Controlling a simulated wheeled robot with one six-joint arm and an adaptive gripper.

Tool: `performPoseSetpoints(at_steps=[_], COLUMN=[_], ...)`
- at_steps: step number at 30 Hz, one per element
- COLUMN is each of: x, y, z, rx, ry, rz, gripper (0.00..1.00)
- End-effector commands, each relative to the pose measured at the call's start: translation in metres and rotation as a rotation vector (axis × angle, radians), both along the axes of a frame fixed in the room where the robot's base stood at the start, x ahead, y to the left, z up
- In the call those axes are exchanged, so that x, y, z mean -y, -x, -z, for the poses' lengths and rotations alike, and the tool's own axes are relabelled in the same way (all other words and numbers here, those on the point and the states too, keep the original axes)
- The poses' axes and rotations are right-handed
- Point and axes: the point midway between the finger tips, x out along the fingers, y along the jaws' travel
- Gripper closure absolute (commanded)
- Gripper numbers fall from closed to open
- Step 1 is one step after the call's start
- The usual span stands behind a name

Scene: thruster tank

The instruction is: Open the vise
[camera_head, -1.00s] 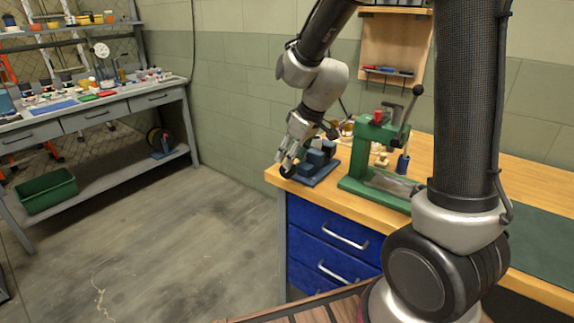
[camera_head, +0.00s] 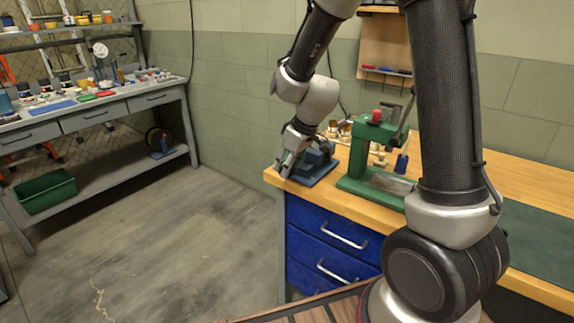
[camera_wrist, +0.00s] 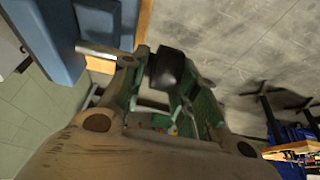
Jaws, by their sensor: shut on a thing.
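The blue vise (camera_head: 318,164) is fixed on the left end of the wooden bench. In the wrist view its blue body (camera_wrist: 60,35) fills the upper left, with a grey rod (camera_wrist: 100,49) sticking out from it. My gripper (camera_head: 284,168) is at the vise's left side, over the bench's end. In the wrist view my gripper's fingers (camera_wrist: 168,78) are shut on a dark handle knob (camera_wrist: 166,66), which shows between the fingertips. The vise jaws and any gap between them are not clear, partly hidden by my gripper.
A green press (camera_head: 365,155) with a lever stands just right of the vise. Small pale pieces and a blue-handled tool (camera_head: 401,162) lie behind it. Blue drawers (camera_head: 330,240) are under the bench. The floor (camera_head: 190,240) left of the bench is clear.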

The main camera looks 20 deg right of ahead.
Motion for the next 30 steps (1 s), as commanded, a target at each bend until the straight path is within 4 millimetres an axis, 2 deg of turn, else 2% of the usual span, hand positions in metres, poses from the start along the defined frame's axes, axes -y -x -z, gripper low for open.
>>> performPoseSetpoints(at_steps=[11,30], x=[-0.006,-0.014], y=[0.002,-0.008], z=[0.002,0.008], rx=[-0.101,-0.566], ry=[0.063,0.400], rz=[-0.006,-0.001], gripper=[0.93,0.91])
